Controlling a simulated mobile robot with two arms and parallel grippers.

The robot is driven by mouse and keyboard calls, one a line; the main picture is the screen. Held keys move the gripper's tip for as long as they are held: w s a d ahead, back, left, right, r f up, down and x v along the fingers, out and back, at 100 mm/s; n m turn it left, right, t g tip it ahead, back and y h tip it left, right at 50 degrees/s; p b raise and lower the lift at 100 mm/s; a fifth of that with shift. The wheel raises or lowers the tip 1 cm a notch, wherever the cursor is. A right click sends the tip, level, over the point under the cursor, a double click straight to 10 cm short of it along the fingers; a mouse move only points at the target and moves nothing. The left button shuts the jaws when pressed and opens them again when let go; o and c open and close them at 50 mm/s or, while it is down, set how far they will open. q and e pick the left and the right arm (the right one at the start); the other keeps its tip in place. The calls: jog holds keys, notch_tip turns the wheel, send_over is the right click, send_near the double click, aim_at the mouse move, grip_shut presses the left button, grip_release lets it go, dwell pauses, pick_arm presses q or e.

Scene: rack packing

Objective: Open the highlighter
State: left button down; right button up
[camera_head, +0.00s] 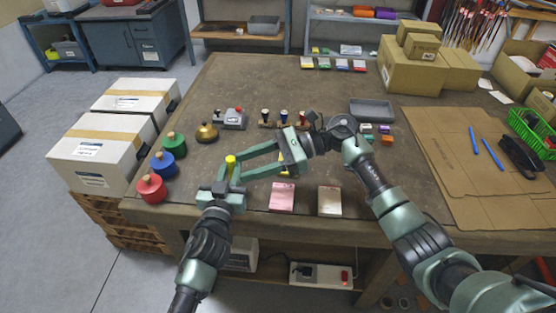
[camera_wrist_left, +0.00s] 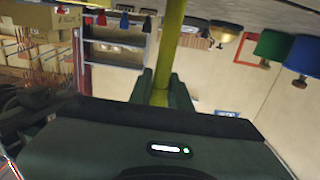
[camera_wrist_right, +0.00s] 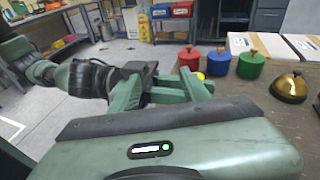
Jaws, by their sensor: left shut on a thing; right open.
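The yellow highlighter (camera_head: 231,162) stands upright above the table's front left. My left gripper (camera_head: 229,182) is shut on its lower part; its upper part sticks up free. In the left wrist view the highlighter (camera_wrist_left: 172,40) runs up from between the fingers. My right gripper (camera_head: 241,166) comes in from the right, open, with its fingertips close beside the highlighter. In the right wrist view only a bit of yellow (camera_wrist_right: 202,76) shows by the right finger; I cannot tell whether the fingers touch it. Whether the highlighter has a separate cap is too small to tell.
Red (camera_head: 151,188), blue (camera_head: 162,165) and green (camera_head: 174,143) knobbed weights and a brass bell (camera_head: 206,133) stand at left. Pink (camera_head: 282,197) and tan (camera_head: 330,201) pads lie at the front edge. Stamps (camera_head: 284,117) stand behind my right gripper. Cardboard (camera_head: 440,150) covers the right.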

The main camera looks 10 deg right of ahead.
aim_at(230, 159)
jog(key=w+d+f+m+t+y, duration=0.1)
jog(key=d+f+m+t, duration=0.1)
jog(key=d+m+t, duration=0.35)
jog(key=shift+n+t, duration=0.25)
jog(key=shift+n, duration=0.3)
jog(key=x, duration=1)
jog(key=shift+w+a+r, duration=0.2)
jog(key=shift+w, duration=0.3)
grip_shut()
jog(key=shift+r, duration=0.15)
